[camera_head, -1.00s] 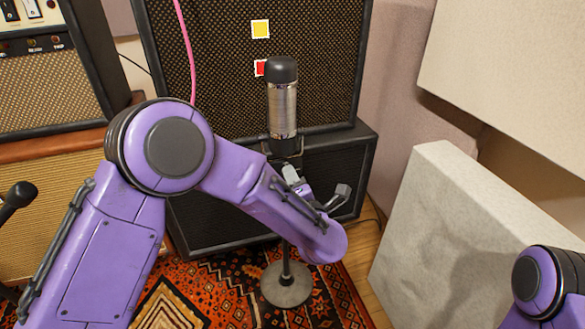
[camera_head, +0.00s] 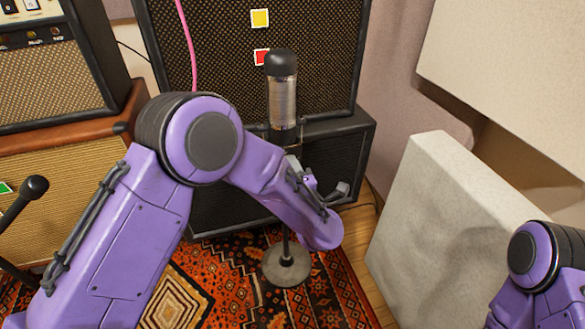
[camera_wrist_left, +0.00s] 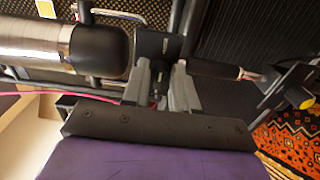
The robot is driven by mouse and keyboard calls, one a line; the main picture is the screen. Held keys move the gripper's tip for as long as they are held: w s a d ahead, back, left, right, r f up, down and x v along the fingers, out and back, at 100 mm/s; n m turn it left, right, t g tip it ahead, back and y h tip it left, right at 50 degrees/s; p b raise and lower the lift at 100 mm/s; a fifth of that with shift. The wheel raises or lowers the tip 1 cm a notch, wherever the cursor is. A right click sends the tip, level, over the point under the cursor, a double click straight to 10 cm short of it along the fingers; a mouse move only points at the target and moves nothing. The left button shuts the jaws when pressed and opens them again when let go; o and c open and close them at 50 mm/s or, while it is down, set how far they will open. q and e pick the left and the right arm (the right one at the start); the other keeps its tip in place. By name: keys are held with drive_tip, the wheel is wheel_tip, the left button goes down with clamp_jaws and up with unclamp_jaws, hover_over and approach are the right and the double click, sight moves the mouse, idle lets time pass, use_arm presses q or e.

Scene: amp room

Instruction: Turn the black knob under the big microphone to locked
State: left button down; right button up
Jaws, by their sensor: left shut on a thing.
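The big microphone (camera_head: 282,100), a silver cylinder with black ends, stands upright on a stand with a round grey base (camera_head: 287,264). In the left wrist view the microphone (camera_wrist_left: 40,42) lies sideways at the left. My left gripper (camera_head: 294,166) is just under the microphone, partly hidden by my forearm. In the left wrist view its grey fingers (camera_wrist_left: 160,82) close around a small dark part, the black knob, at the stand's joint. The knob is mostly hidden between the fingers, so its angle cannot be told. My right gripper is out of view; only part of that arm shows.
Large amplifier cabinets (camera_head: 225,60) stand behind the microphone. A pale grey panel (camera_head: 440,230) leans at the right. A smaller black microphone (camera_head: 34,188) is at the far left. A patterned rug (camera_head: 215,285) covers the floor.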

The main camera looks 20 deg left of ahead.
use_arm(q)
drive_tip(key=shift+f, duration=0.1)
drive_tip(key=c, duration=0.9)
unclamp_jaws()
drive_tip(key=shift+c, duration=0.2)
drive_tip(key=shift+d, duration=0.1)
drive_tip(key=p+v, duration=0.2)
drive_tip(key=v, duration=0.8)
drive_tip(key=shift+s, duration=0.25)
drive_tip(key=shift+d, duration=0.15)
